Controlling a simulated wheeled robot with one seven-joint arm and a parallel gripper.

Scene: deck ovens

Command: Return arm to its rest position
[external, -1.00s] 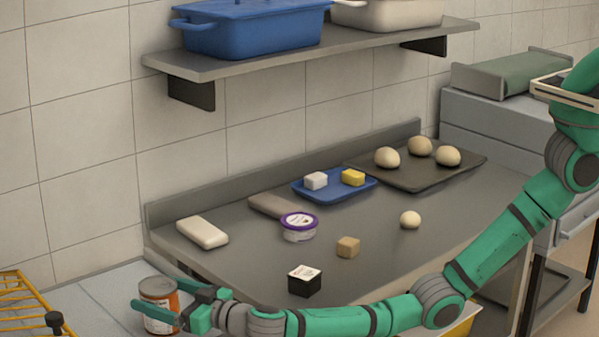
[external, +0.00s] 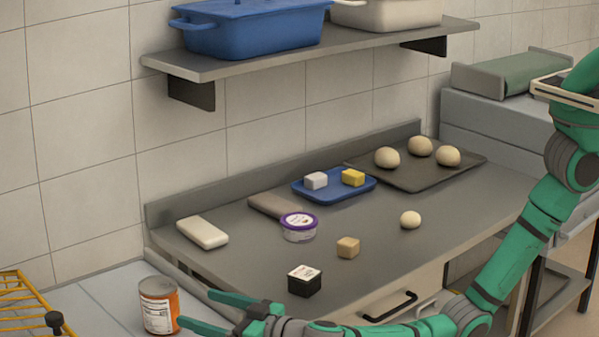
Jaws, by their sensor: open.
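My gripper (external: 194,311) is open and empty at the bottom of the view. Its fingers point left and lie just right of a can (external: 158,306) with an orange and white label. The can stands upright on the pale surface left of the steel counter. My green arm reaches from the right edge down along the front of the counter to the gripper.
A yellow rack (external: 22,312) stands left. A shelf (external: 250,63) hangs above.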

